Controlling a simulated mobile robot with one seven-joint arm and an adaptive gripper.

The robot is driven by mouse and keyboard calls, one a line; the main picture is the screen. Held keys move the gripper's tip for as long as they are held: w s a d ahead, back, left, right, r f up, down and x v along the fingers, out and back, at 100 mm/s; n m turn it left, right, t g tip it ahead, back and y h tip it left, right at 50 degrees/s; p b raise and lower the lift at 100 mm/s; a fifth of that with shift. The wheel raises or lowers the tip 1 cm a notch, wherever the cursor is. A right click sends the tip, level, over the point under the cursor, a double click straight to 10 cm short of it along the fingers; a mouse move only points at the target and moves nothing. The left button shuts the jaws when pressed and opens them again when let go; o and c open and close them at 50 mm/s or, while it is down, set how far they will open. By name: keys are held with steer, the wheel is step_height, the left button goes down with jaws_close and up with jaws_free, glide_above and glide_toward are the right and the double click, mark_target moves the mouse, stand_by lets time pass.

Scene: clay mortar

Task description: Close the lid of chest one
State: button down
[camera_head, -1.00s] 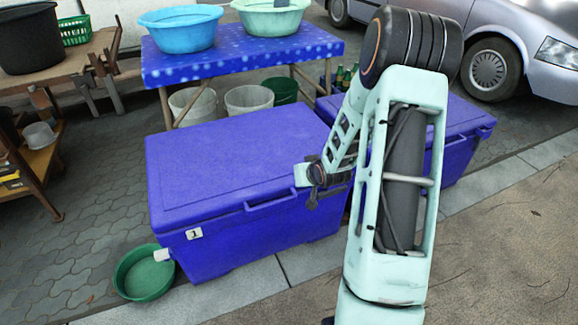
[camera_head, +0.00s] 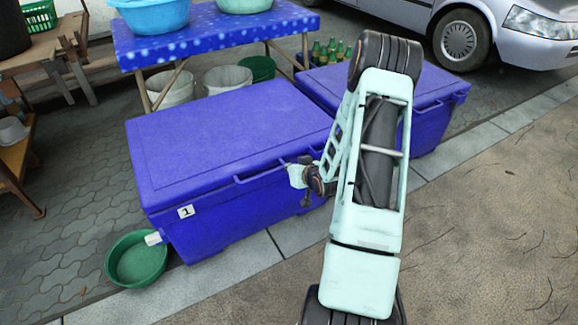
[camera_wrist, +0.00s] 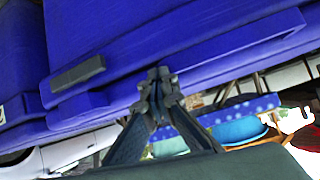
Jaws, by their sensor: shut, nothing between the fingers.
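Chest one (camera_head: 225,145) is a blue cooler-like box with a white "1" label (camera_head: 186,211) on its front left. Its lid (camera_head: 220,125) lies flat on the body and looks closed. My gripper (camera_head: 306,201) is at the front right of chest one, by the lid's front edge; the head view does not show whether they touch. In the wrist view my gripper (camera_wrist: 158,73) has its fingertips together and empty, in front of a blue chest surface (camera_wrist: 190,50) with a ledge.
A second blue chest (camera_head: 435,95) stands behind my arm to the right. A green basin (camera_head: 137,260) is on the ground at chest one's left. A blue-topped table (camera_head: 215,38) with basins stands behind, with buckets and bottles below. Open pavement (camera_head: 480,230) lies at right front.

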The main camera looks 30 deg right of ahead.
steer(key=shift+s+d+f, duration=0.1)
steer(key=shift+s+f, duration=0.1)
steer(key=shift+f, duration=0.4)
steer(key=shift+s+f, duration=0.2)
steer(key=shift+f, duration=0.35)
steer(key=w+r+v, duration=0.1)
steer(key=v, duration=1.1)
steer(key=shift+s+r, duration=0.2)
steer(key=shift+r, duration=0.35)
